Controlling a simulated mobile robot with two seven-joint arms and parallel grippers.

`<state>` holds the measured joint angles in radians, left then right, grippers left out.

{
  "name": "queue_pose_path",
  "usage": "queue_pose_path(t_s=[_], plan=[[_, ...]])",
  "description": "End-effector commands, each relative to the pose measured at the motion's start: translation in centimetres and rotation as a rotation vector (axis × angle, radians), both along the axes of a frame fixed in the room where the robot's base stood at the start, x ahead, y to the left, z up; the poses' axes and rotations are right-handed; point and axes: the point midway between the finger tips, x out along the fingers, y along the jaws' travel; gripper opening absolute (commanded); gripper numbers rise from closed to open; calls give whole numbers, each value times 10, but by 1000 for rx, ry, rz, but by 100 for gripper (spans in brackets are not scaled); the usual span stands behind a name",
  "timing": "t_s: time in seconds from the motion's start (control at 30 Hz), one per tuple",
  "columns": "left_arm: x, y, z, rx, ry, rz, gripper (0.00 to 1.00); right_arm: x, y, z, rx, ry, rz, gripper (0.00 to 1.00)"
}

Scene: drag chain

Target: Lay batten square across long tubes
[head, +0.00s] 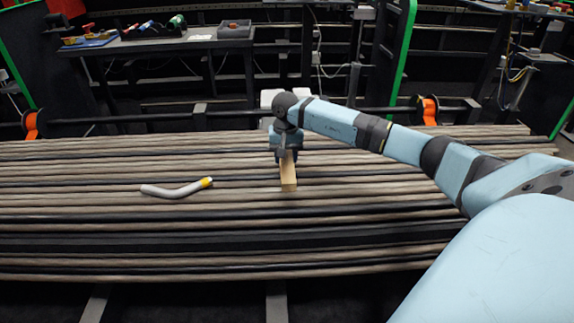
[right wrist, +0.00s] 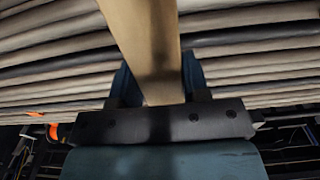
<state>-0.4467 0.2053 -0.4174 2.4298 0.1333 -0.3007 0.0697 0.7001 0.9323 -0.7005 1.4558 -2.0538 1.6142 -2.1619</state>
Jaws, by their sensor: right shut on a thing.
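The batten (head: 288,176) is a short light-wood bar in the middle of the head view. It points across the long tubes (head: 370,205), roughly at right angles to them. My right gripper (head: 286,155) is above the tubes and shut on the batten's far end. In the right wrist view the batten (right wrist: 147,45) runs up between the fingers of the gripper (right wrist: 155,88). The tubes (right wrist: 50,55) show behind it there. I cannot tell whether the batten touches the tubes. My left gripper is not in view.
A bent grey pipe with a yellow end (head: 178,188) lies on the tubes left of the batten. Orange reels (head: 31,124) stand at the far side. A workbench (head: 150,42) with tools and a grey bin (head: 236,29) is behind. The tubes right of the batten are clear.

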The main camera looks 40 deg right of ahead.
Motion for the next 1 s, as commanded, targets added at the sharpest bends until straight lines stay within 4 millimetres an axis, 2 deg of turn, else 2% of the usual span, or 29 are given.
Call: queue_pose_path(t_s=[0.13,0.57,1.0], plan=[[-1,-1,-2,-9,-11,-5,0,2,-6,-5,0,-1,-15,15],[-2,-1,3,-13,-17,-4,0,1,-6,-2,-2,-1,-15,15],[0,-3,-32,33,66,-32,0,1,-5,-44,-1,-1,-14,15]])
